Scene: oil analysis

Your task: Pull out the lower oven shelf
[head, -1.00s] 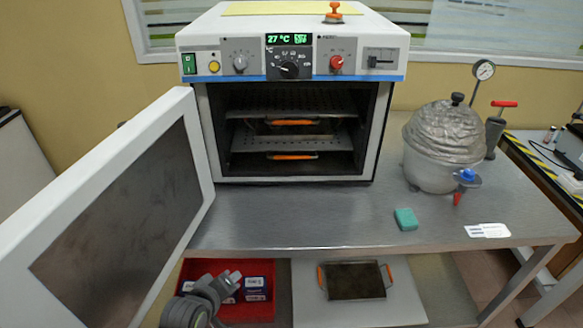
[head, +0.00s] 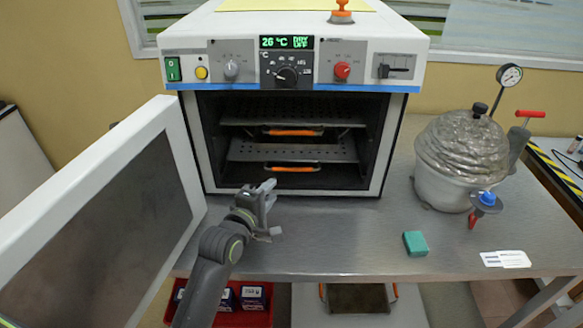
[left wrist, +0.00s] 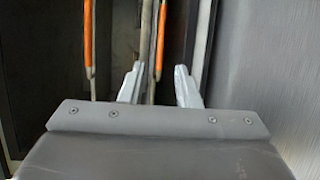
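The oven (head: 296,92) stands with its door (head: 110,215) swung open to the left. The lower oven shelf (head: 285,150) is a perforated metal sheet inside, with an orange front handle (head: 291,169). My left gripper (head: 266,190) is in front of the oven, just below and left of this handle. In the left wrist view, which is turned sideways, the gripper (left wrist: 159,85) is open and empty. The lower handle (left wrist: 160,45) shows in line with the gap between its fingers; whether they touch is unclear. My right gripper is not in view.
The upper shelf has its own orange handle (head: 293,132). A silvery pot (head: 447,185) with a gauge stands right of the oven. A green block (head: 415,243) and a white label (head: 505,259) lie on the steel bench (head: 330,240). The bench's front middle is clear.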

